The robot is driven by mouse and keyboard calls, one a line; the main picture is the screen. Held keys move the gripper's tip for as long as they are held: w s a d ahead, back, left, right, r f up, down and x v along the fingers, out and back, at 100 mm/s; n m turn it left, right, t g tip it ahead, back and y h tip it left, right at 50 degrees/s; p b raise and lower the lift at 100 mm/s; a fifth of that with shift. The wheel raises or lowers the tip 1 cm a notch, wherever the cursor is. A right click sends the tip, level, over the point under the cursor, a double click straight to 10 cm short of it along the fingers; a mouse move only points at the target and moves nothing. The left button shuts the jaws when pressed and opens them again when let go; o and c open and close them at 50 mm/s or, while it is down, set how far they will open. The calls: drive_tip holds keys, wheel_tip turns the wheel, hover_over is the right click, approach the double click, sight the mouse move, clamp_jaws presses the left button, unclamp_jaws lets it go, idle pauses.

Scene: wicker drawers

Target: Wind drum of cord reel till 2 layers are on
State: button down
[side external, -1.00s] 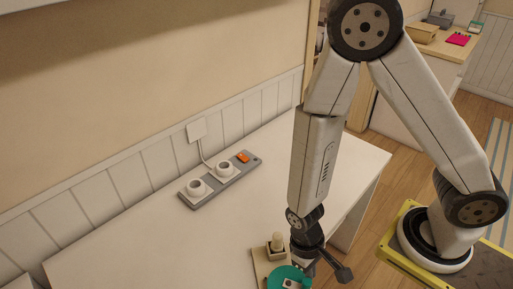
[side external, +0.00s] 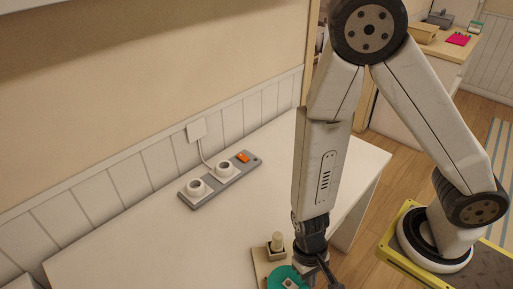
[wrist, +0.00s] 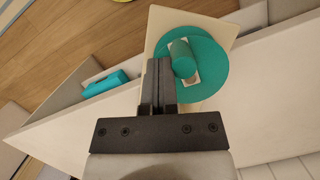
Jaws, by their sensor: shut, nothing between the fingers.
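The cord reel's teal drum (wrist: 205,88) lies on a pale board in the wrist view, with two overlapping round discs. A teal cylinder (wrist: 183,58) stands up from it over a small white patch. In the side external view the teal disc (side external: 283,277) is cut off by the bottom edge. My gripper (wrist: 159,66) is shut and empty, its fingers just beside the teal cylinder and over the disc's edge. I cannot tell whether it touches the cylinder. No cord layers can be made out on the drum.
The pale board (wrist: 162,22) sits on the white table (side external: 130,245). A power strip (side external: 221,180) lies near the wall. Another teal piece (wrist: 105,84) shows left in the wrist view. Most of the table's left is clear.

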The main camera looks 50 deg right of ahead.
drive_tip(key=shift+s+a+m+y, duration=0.15)
drive_tip(key=shift+a+m, duration=0.25)
drive_tip(key=shift+m, duration=0.6)
drive_tip(key=shift+s+a+m+y, duration=0.1)
drive_tip(key=shift+a+m+y, duration=0.25)
drive_tip(key=shift+m, duration=0.65)
idle(2.6)
drive_tip(key=shift+w+a+m+t, duration=0.1)
drive_tip(key=shift+a+m+t, duration=0.25)
drive_tip(key=shift+m, duration=0.55)
drive_tip(key=shift+a+m+t, duration=0.25)
drive_tip(key=shift+a+m, duration=0.2)
drive_tip(key=shift+m, duration=0.45)
idle(1.6)
